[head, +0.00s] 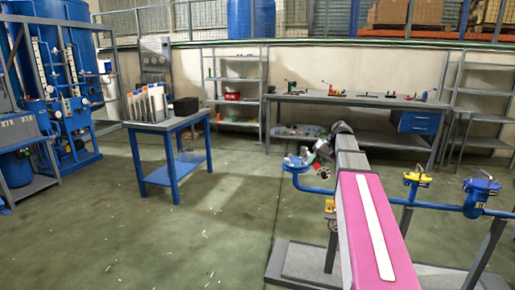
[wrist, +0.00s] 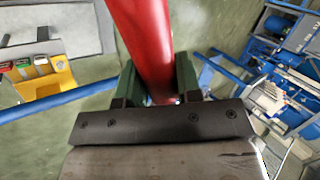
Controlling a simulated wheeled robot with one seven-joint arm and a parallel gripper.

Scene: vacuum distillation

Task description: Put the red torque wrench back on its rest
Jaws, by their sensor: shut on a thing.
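The red torque wrench (wrist: 148,35) shows in the wrist view as a thick red bar running up from between the jaws to the top edge. My gripper (wrist: 157,80) is shut on it, with one dark green finger on each side. The wrench's far end is out of the wrist view. In the head view my gripper (head: 322,150) is small, beside the blue pipe's open flanged end, and the wrench cannot be made out clearly there. I cannot identify the wrench's rest in either view.
A blue pipe (head: 385,199) with a yellow valve (head: 417,180) and a blue valve (head: 482,187) runs right. A blue table (head: 168,122) stands left, a long workbench (head: 350,98) at the back. A yellow block (wrist: 50,82) shows in the wrist view. Floor between is clear.

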